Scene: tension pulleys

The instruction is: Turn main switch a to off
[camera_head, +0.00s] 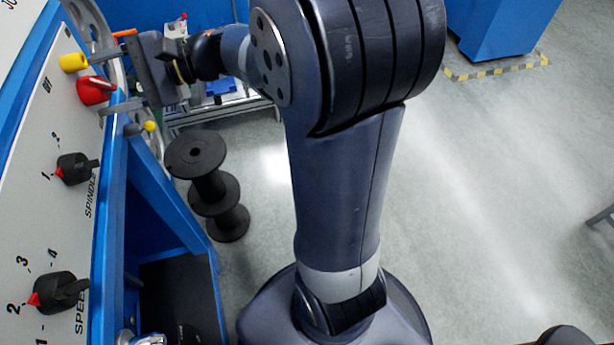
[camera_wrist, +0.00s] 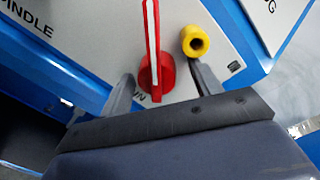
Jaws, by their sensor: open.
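The red rotary switch (camera_wrist: 156,78), with a white stripe along its handle, is on the grey control panel. In the wrist view its handle points up, away from my gripper. It also shows in the head view (camera_head: 95,91), near the panel's upper right edge. My gripper (camera_wrist: 163,80) is open, with one finger on each side of the red switch. In the head view my gripper (camera_head: 98,82) reaches the panel from the right. I cannot tell whether a finger touches the switch.
A yellow round part (camera_wrist: 196,41) sits close beside the red switch, near the right finger. Black knobs for spindle (camera_head: 74,168) and speed (camera_head: 55,291) are lower on the panel. Black spools (camera_head: 208,185) stand on the floor; open floor lies to the right.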

